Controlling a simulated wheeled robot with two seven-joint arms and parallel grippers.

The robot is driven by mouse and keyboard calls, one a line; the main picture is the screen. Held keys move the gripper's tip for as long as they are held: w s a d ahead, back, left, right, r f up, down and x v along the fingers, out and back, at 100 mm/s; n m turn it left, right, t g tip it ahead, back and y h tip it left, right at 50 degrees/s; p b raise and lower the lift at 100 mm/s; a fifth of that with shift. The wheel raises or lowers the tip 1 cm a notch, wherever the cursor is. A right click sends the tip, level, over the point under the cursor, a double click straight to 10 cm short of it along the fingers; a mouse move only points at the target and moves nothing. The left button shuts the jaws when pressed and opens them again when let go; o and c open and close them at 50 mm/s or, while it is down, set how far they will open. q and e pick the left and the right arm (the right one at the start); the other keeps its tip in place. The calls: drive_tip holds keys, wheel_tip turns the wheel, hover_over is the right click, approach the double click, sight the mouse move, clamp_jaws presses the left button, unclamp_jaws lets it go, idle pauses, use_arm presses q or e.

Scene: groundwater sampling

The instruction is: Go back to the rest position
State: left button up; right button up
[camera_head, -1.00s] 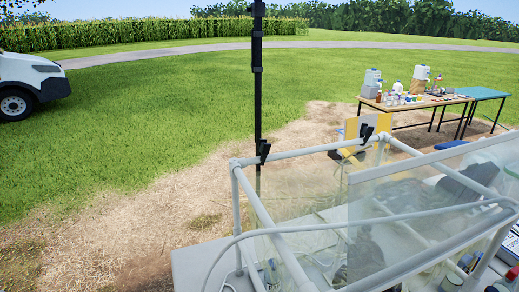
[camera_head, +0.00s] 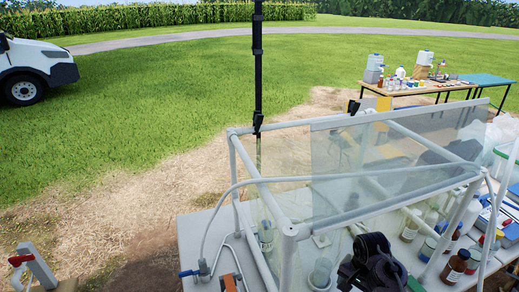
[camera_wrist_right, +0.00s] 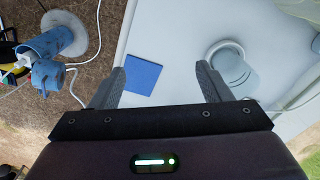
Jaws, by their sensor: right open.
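My right gripper (camera_wrist_right: 160,75) is open and empty in the right wrist view. Its two grey fingers stand wide apart above a white surface (camera_wrist_right: 180,38). A flat blue square (camera_wrist_right: 143,75) lies between the fingertips in the picture, and a pale round cup (camera_wrist_right: 232,66) stands by the right finger. In the head view a dark jointed shape (camera_head: 372,262), which looks like part of my right arm, is at the sampling table (camera_head: 190,232), beside a clear cup (camera_head: 320,273). My left gripper is not in view.
A pipe frame with clear sheeting (camera_head: 400,150) stands on the table, with bottles (camera_head: 455,266) at right. A black pole (camera_head: 257,70) rises at its left corner. Another table (camera_head: 430,92) is behind. A white van (camera_head: 35,65) is at left. Open grass lies between.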

drive_tip(key=s+a+r+n+t, duration=0.1)
drive_tip(key=s+a+r+n, duration=0.2)
drive_tip(key=s, duration=0.4)
drive_tip(key=s+a+r+n+t, duration=0.1)
drive_tip(key=s+a+r+n, duration=0.2)
drive_tip(key=s, duration=0.4)
drive_tip(key=s+a+r+n+t, duration=0.1)
drive_tip(key=s+r+n, duration=0.2)
drive_tip(key=s+n, duration=0.25)
wheel_tip(320, 180, down, 34)
drive_tip(key=s+r+g+b, duration=0.1)
drive_tip(key=s+b, duration=0.1)
drive_tip(key=b, duration=0.2)
use_arm(q)
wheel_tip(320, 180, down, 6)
drive_tip(key=b, duration=0.2)
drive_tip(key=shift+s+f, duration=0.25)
use_arm(e)
drive_tip(key=s+d+f, duration=0.2)
drive_tip(key=s+f, duration=0.8)
drive_tip(key=f, duration=0.1)
drive_tip(key=s+d+f+g, duration=0.1)
drive_tip(key=s+f, duration=0.9)
drive_tip(key=f, duration=0.1)
drive_tip(key=shift+s+d, duration=0.15)
drive_tip(key=shift+d, duration=0.2)
